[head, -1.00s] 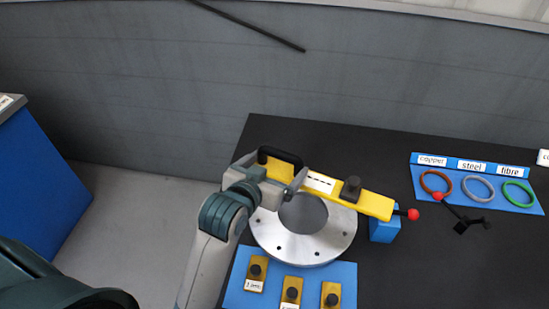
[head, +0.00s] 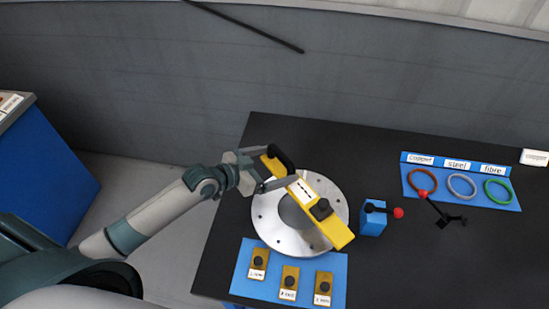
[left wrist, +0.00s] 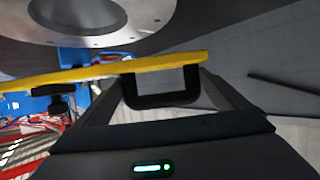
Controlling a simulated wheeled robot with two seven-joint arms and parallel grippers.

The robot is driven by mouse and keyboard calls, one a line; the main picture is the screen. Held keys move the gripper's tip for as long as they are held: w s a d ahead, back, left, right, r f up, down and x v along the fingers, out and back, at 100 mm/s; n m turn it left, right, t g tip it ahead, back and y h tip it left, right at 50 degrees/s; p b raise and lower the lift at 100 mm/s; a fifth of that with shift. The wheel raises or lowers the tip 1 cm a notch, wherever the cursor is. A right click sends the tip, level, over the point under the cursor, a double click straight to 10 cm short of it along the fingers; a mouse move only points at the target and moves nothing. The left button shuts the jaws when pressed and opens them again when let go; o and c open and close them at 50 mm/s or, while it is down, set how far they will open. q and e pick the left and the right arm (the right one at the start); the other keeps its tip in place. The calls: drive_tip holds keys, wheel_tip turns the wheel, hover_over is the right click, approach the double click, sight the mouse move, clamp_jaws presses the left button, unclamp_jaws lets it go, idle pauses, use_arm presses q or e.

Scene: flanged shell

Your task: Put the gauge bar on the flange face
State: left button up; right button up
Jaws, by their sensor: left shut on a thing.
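The yellow gauge bar (head: 332,230) has a black handle, a black knob and a white label strip. It lies diagonally over the silver flange face (head: 335,190), crossing its central hole, with its lower-right end past the rim. My left gripper (head: 277,170) is shut on the handle at the bar's upper-left end. In the left wrist view the bar (left wrist: 175,64) appears edge-on with its handle (left wrist: 163,98) between my jaws. There the flange (left wrist: 105,38) shows with a gap from the bar, so they look apart. My right gripper is not in view.
A blue block (head: 373,218) with a red-tipped black lever stands right of the flange. A blue mat (head: 245,275) with several brass knobbed pieces lies in front.

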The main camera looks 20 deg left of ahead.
use_arm(q)
drive_tip(key=shift+w+a, duration=0.1)
drive_tip(key=shift+f, duration=0.1)
idle(0.4)
wheel_tip(320, 180, down, 5)
drive_tip(key=b, duration=0.5)
drive_tip(key=shift+f+b, duration=0.7)
drive_tip(key=shift+f+b, duration=0.4)
drive_tip(key=shift+f, duration=0.15)
